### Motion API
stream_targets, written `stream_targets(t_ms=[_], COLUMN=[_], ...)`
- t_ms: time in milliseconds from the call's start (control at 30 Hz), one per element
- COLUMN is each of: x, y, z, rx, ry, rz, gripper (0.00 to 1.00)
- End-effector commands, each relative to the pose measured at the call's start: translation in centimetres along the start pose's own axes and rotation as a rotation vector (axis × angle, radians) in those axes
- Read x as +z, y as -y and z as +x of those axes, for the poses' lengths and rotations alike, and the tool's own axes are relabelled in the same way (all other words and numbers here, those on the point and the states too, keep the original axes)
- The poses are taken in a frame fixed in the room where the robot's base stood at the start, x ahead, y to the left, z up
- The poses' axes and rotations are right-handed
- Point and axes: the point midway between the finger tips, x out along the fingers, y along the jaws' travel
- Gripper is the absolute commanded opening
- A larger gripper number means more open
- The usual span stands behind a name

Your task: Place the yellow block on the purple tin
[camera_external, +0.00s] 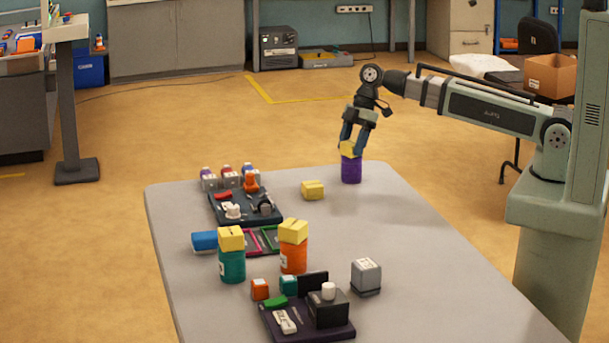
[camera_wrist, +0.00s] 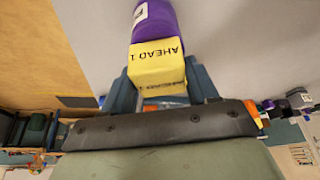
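The purple tin (camera_external: 351,172) stands upright near the far right edge of the grey table (camera_external: 400,245). A yellow block (camera_external: 350,149) is at the top of the tin, appearing to touch it. My gripper (camera_external: 353,145) points down from above with its fingers on either side of this block. In the wrist view the yellow block (camera_wrist: 157,65), with "AHEAD 1" printed on it, sits between my fingers, which appear closed on its sides. The purple tin (camera_wrist: 155,20) shows just beyond it. Another yellow block (camera_external: 313,191) lies on the table left of the tin.
Yellow blocks sit on a teal tin (camera_external: 232,266) and an orange tin (camera_external: 293,260) nearer the camera. A dark tray (camera_external: 233,219) of small items is at left; another tray (camera_external: 320,333) is in front. The table right of the purple tin is clear.

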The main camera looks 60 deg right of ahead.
Motion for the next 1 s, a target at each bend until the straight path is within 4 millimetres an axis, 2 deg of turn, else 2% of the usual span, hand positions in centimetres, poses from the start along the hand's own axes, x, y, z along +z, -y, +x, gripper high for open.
stream_targets(t_ms=[33,233,633,1000], x=[0.0,0.0,-0.1,-0.1], y=[0.0,0.0,0.0,0.0], z=[0.0,0.0,-0.7,-5.4], rx=[0.0,0.0,0.002,0.003], ry=[0.0,0.0,-0.001,-0.001], rz=[0.0,0.0,0.0,0.0], gripper=[0.64,0.83,0.83,0.83])
